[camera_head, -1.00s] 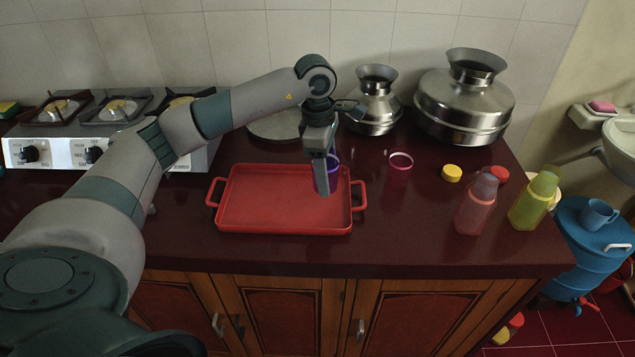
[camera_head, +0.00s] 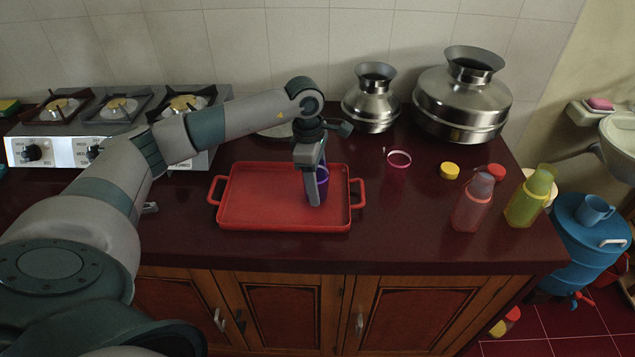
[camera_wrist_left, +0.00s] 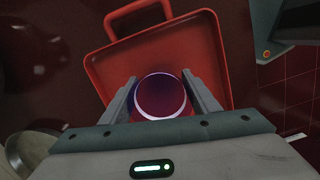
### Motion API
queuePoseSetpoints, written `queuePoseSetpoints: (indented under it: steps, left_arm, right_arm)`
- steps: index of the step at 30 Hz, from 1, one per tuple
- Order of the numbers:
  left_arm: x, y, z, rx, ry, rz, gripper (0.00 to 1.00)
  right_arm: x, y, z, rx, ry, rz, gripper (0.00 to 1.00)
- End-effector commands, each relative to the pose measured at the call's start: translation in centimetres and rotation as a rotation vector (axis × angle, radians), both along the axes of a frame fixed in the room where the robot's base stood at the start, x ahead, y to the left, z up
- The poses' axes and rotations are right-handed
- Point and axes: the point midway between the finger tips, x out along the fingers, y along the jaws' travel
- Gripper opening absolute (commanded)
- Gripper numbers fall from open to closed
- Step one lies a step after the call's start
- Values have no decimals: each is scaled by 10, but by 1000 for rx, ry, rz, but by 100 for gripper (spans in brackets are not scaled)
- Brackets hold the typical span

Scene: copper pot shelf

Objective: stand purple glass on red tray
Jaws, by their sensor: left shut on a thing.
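The purple glass (camera_head: 323,184) is upright over the right part of the red tray (camera_head: 262,205), partly hidden behind a finger. My left gripper (camera_head: 312,190) is shut on it. In the left wrist view the glass (camera_wrist_left: 161,97) sits between the two fingers of the gripper (camera_wrist_left: 162,92), with the tray (camera_wrist_left: 208,50) beneath. I cannot tell whether the glass's base touches the tray. My right gripper is not in view.
A pink glass (camera_head: 397,168) stands right of the tray. A yellow lid (camera_head: 449,170), a pink bottle (camera_head: 471,207) and a yellow-green bottle (camera_head: 527,202) stand farther right. Metal pots (camera_head: 372,105) are behind, a stove (camera_head: 75,145) at left. The tray's left part is clear.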

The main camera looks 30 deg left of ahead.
Motion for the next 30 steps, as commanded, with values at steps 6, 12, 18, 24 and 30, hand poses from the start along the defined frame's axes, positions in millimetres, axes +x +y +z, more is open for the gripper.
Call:
queuePoseSetpoints:
  steps: [6, 12, 18, 24, 30]
  left_arm:
    - [0, 0, -8, 1, -2, 1, 30]
    - [0, 0, -8, 1, -2, 1, 30]
    - [0, 0, -9, 1, -2, 1, 30]
    - [0, 0, -10, 1, -2, 1, 30]
    - [0, 0, -10, 0, -1, 1, 74]
  right_arm:
    - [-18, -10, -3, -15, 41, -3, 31]
    - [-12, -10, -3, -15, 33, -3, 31]
    - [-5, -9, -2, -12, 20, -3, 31]
    - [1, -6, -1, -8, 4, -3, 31]
    - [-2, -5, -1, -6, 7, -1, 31]
